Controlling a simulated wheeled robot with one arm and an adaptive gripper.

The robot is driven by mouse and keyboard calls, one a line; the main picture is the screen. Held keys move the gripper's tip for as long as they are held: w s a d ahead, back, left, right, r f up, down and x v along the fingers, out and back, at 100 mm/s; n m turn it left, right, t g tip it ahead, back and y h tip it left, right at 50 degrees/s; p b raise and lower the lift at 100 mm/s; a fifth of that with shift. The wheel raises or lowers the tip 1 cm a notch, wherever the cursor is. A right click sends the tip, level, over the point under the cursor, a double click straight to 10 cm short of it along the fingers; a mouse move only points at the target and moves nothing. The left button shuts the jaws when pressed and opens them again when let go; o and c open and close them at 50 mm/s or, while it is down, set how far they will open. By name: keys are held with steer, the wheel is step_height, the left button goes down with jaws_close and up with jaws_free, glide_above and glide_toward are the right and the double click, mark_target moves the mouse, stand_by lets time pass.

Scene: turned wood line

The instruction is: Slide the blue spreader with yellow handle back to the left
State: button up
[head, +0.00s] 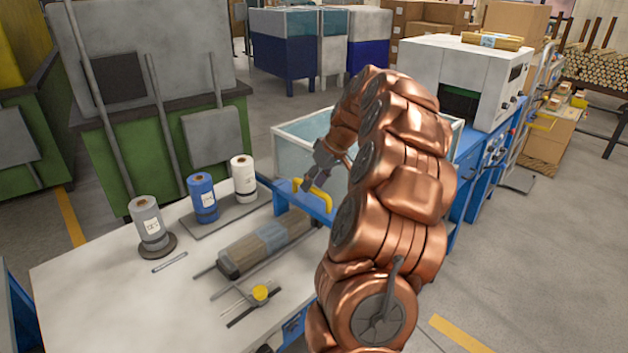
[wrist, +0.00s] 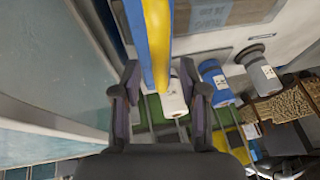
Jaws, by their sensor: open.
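The blue spreader (head: 283,198) is a flat bar at the right end of the white table, beside the clear-walled bin. Its yellow handle (head: 325,196) arches above it. My gripper (head: 311,183) is open just above and beside the handle, pointing down. In the wrist view, the yellow handle (wrist: 157,45) lies in line between the two open fingers of my gripper (wrist: 160,72), with the blue bar (wrist: 133,22) along its left side. I cannot tell whether a finger touches the handle. My arm hides the right part of the spreader in the head view.
A grey-brown wrapped bundle (head: 242,256) lies on the table (head: 120,290) left of the spreader. Grey (head: 147,220), blue (head: 202,197) and white (head: 243,178) rolls stand behind it. The clear bin (head: 290,137) is behind my gripper. A yellow-topped tool (head: 260,292) lies in front.

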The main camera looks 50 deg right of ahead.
steer(key=shift+a+f, duration=0.1)
steer(key=shift+f, duration=0.15)
steer(key=shift+c, duration=0.4)
jaws_close()
